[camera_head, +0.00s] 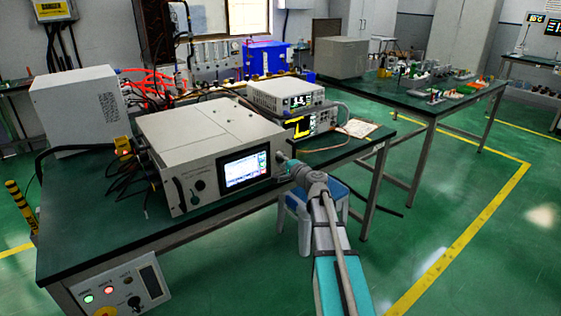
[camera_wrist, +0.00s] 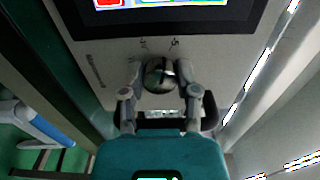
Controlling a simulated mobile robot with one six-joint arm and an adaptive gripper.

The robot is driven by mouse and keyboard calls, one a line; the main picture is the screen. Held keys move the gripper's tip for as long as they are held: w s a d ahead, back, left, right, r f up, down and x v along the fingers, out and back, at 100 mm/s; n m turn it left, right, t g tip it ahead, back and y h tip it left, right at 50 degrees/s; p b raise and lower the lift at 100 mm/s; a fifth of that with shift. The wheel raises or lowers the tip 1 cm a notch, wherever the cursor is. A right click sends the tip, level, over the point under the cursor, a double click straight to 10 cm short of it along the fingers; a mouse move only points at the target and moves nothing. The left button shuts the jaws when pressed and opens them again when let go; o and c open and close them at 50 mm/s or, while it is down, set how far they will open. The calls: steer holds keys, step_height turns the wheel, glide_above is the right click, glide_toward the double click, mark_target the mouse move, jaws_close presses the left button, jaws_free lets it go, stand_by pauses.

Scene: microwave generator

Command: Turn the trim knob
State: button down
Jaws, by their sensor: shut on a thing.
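The microwave generator (camera_head: 213,128) is a large light-grey box with a lit screen (camera_head: 245,169) on its front panel. The trim knob (camera_wrist: 158,76), round and dark with a shiny face, sits below the screen in the wrist view, with small markings above it. My gripper (camera_wrist: 159,73) is shut on the knob, one finger on each side. In the head view my gripper (camera_head: 287,165) reaches the panel's right end, just right of the screen, and the knob cannot be made out there.
The generator stands on a dark green bench (camera_head: 110,235). A dark handle (camera_wrist: 205,119) lies below the knob, close to my fingers. Stacked instruments (camera_head: 287,96) stand behind the generator. A blue-grey stool (camera_head: 335,190) is beside the bench; the floor at right is open.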

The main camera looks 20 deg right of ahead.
steer(key=shift+m, duration=0.7)
steer(key=shift+c, duration=1.7)
jaws_free()
steer(key=v, duration=1.2)
